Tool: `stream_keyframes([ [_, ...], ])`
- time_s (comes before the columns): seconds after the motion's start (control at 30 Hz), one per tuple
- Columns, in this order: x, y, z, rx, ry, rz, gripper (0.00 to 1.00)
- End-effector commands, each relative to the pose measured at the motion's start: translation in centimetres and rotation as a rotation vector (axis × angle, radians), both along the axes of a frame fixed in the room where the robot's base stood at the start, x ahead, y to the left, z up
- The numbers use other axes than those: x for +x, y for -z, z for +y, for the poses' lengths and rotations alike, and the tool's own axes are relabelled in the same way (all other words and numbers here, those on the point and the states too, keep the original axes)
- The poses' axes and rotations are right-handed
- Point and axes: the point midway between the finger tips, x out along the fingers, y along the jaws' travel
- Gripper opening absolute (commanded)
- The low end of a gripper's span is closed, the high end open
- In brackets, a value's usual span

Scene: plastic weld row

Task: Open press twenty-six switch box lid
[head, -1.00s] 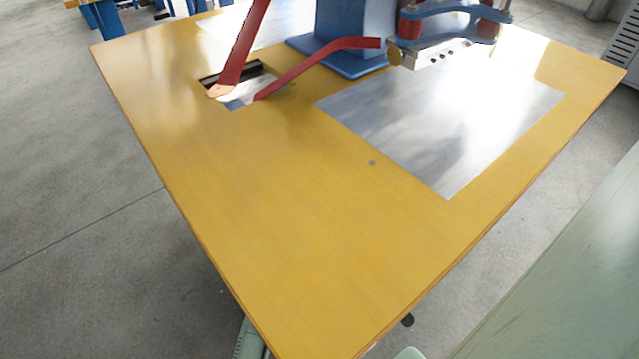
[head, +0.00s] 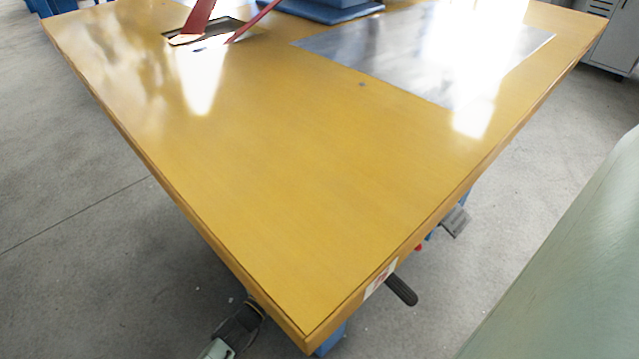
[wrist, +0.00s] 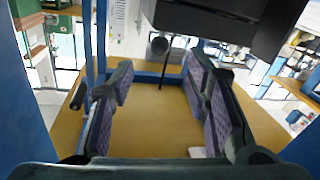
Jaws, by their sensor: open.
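My gripper (wrist: 158,80) is open in the wrist view, with dark fingers and purple ribbed pads, and nothing shows between them. Part of my gripper and wrist (head: 240,325) shows in the head view, low beside the left edge of the yellow table. A small grey box (head: 455,221) hangs under the table's right edge; it may be the switch box, but its lid cannot be made out. My gripper is apart from it, on the other side of the table corner.
The yellow table (head: 290,200) fills the middle, its near corner pointing at me. A black handle (head: 402,290) sticks out under its right edge, by a white label (head: 380,278). Blue posts (wrist: 101,40) and a dark block (wrist: 215,25) stand close to my gripper.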

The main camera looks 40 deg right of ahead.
Motion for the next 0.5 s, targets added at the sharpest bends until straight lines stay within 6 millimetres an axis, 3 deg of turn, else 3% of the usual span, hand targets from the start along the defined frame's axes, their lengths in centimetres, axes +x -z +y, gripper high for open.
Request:
stream_keyframes([
  [0.5, 2.2, 0.1, -8.5, 0.001, 0.001, -0.001, 0.43],
])
